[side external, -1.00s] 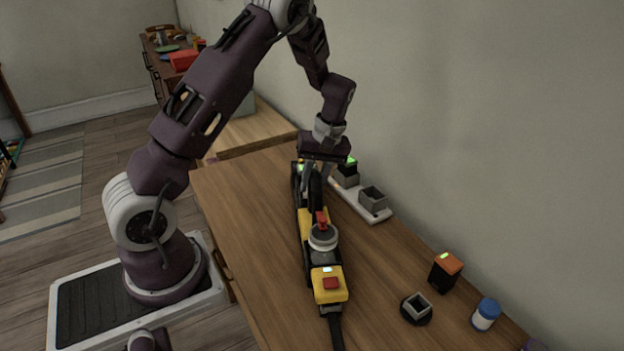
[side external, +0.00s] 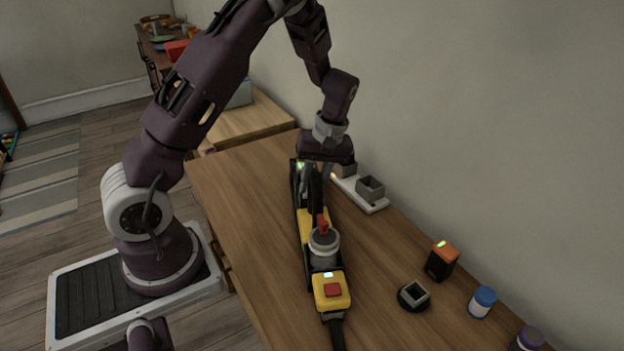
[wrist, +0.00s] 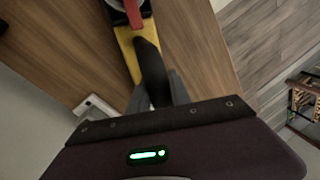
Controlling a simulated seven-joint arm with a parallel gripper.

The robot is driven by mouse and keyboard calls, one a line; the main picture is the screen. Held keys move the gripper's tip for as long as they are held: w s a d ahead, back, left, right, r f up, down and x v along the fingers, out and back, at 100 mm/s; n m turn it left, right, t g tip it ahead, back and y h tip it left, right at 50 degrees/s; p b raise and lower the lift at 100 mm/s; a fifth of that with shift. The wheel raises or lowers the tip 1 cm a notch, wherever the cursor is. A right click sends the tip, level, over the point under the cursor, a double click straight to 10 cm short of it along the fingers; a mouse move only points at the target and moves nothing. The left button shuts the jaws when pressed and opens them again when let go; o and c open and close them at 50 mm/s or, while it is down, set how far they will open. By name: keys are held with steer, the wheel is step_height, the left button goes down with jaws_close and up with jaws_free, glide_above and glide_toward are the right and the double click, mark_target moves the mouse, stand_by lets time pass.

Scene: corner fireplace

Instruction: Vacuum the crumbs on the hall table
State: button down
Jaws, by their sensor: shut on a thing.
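The hand-held vacuum (side external: 331,290), yellow and black with a grey round part and red buttons, lies along the table. Its black nozzle or tube end points toward the bottom edge of the side view. My gripper (side external: 317,182) is down at its far end, shut on its black handle; the wrist view shows the dark handle (wrist: 149,62) between the fingers, above the yellow body (wrist: 127,45). A green light shows at the vacuum's far end. The hall table (side external: 245,215) has a brown wood top. I cannot make out any crumbs.
A white base (side external: 375,206) with grey sockets lies by the wall, partly behind my gripper. An orange-topped black block (side external: 441,262), a black-and-grey holder (side external: 413,295), a blue-capped jar (side external: 482,302) and a purple-capped jar (side external: 528,338) stand at right. The table's left side is clear.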

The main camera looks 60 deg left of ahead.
steer(key=shift+s+d, duration=0.3)
steer(key=shift+d, duration=0.4)
steer(key=shift+s+d, duration=0.25)
steer(key=shift+d, duration=0.4)
steer(key=shift+w+a, duration=0.6)
steer(key=shift+a, duration=0.9)
steer(key=shift+w+a, duration=0.65)
steer(key=shift+a, duration=0.85)
steer(key=shift+w+a, duration=0.6)
steer(key=shift+a, duration=0.9)
steer(key=s+v, duration=0.1)
steer(key=v, duration=0.5)
steer(key=shift+a+r, duration=0.35)
steer(key=shift+r, duration=0.1)
